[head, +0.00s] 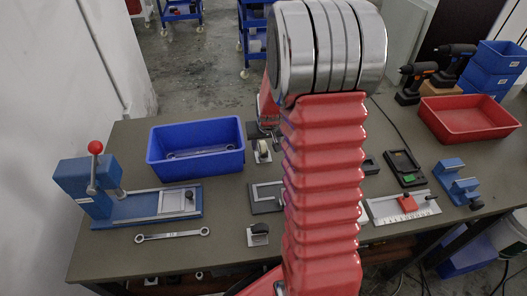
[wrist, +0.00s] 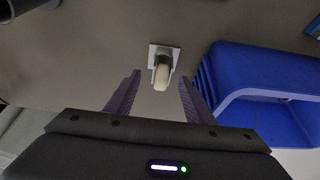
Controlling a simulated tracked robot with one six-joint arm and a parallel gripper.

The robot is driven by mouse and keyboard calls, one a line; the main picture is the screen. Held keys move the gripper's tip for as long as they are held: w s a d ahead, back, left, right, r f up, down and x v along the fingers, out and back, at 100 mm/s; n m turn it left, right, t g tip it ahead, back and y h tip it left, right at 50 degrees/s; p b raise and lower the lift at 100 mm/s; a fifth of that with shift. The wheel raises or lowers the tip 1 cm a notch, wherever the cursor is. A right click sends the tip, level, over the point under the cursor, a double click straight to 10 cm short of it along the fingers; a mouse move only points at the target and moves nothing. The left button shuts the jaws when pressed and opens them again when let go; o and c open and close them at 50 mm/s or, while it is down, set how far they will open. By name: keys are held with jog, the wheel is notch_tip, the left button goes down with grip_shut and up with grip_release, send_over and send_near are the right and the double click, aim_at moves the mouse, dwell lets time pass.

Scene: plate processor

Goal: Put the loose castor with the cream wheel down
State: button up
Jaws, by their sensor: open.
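The castor with the cream wheel (wrist: 161,72) has a pale square plate and shows near the middle of the wrist view. In the head view the castor (head: 262,151) is on the bench, just right of the blue bin. My gripper (wrist: 159,77) is open, with one finger on each side of the castor's wheel end. Gaps show between the wheel and both fingers, and nothing is gripped.
The blue bin (head: 196,169) holds a wrench and stands close beside the castor; it also fills the right of the wrist view (wrist: 252,85). A dark-wheeled castor (head: 258,240), a loose wrench (head: 172,235) and a blue lever fixture (head: 88,185) are on the bench (head: 215,225).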

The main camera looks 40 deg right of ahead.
aim_at(263, 145)
jog(key=shift+w+x, duration=0.15)
jog(key=shift+x, duration=1.1)
jog(key=shift+w+x, duration=0.1)
jog(key=shift+x, duration=1.15)
jog(key=shift+r, duration=0.1)
jog(key=shift+c, duration=0.3)
grip_shut()
